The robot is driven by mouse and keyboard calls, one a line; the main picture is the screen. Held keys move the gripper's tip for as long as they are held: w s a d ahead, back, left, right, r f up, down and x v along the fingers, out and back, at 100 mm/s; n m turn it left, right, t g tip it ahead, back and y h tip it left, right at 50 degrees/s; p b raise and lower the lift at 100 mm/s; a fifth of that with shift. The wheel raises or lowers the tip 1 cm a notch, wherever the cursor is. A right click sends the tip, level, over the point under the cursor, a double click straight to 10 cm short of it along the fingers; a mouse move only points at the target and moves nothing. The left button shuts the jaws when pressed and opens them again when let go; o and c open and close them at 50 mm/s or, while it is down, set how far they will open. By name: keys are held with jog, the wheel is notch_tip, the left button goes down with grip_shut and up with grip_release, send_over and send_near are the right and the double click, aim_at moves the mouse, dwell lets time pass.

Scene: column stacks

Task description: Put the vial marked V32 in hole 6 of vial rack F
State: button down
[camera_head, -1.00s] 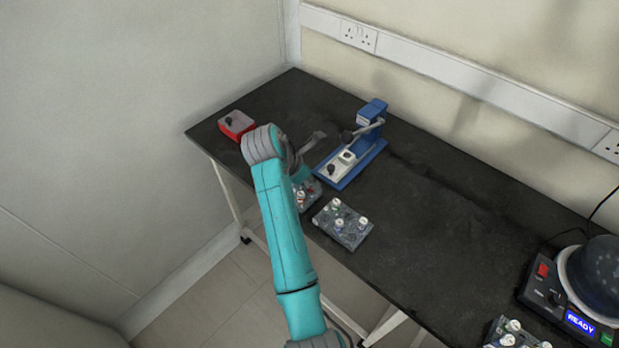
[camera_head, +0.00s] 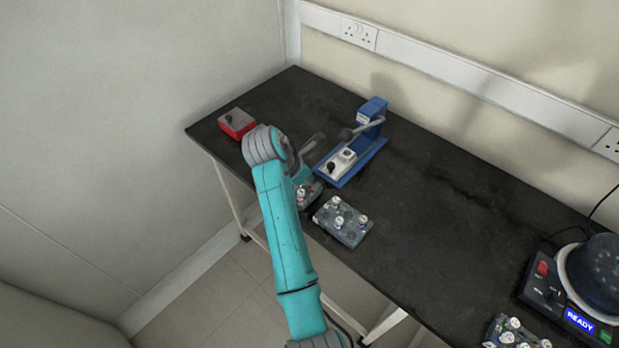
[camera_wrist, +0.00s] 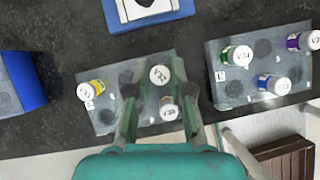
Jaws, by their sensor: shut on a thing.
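In the wrist view my gripper (camera_wrist: 155,75) is shut on a white-capped vial (camera_wrist: 160,74); its cap mark looks like V32 but is small. The vial is over the grey rack (camera_wrist: 112,122) in the middle; I cannot tell whether its base is in a hole. That rack also holds a yellow-banded vial (camera_wrist: 91,90) at its left and another vial (camera_wrist: 168,108) by my right finger. A second rack (camera_wrist: 235,98) stands to the right with several vials; its label is hard to read. In the head view my arm partly hides the first rack (camera_head: 312,194).
A blue press (camera_head: 340,172) stands behind the racks. A red box (camera_head: 236,123) is at the back left. The second rack (camera_head: 350,238) is near the front edge. At the right are a device reading READY (camera_head: 580,322) and another rack (camera_head: 495,328). The table's middle right is clear.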

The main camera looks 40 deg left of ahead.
jog(key=shift+f, duration=0.15)
jog(key=c, duration=0.6)
grip_release()
jog(key=shift+c, duration=0.2)
jog(key=shift+r, duration=3)
